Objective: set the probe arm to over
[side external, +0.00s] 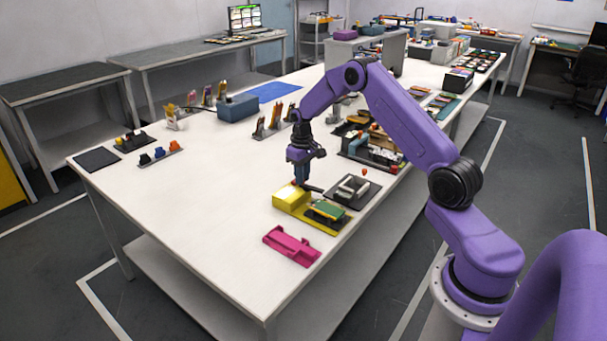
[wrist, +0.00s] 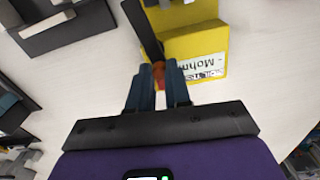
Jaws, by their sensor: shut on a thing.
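The yellow tester (side external: 291,197) stands near the table's front edge; its flat yellow base holds a green pouch cell (side external: 327,210). In the wrist view its yellow block (wrist: 196,45) carries a white label reading "Mohm". The probe arm (wrist: 141,28) is a black bar beside that block, with an orange-red knob (wrist: 159,70) at its end. My gripper (wrist: 159,76) is shut on the knob, its blue fingers on either side. In the side view my gripper (side external: 302,182) points down at the yellow block, and the dark probe arm (side external: 313,188) sticks out to the right. The cell is out of the wrist view.
A dark tray with a pale frame (side external: 352,189) lies right behind the tester. A pink cradle (side external: 292,246) lies in front. Bins and parts (side external: 372,150) stand behind on the right.

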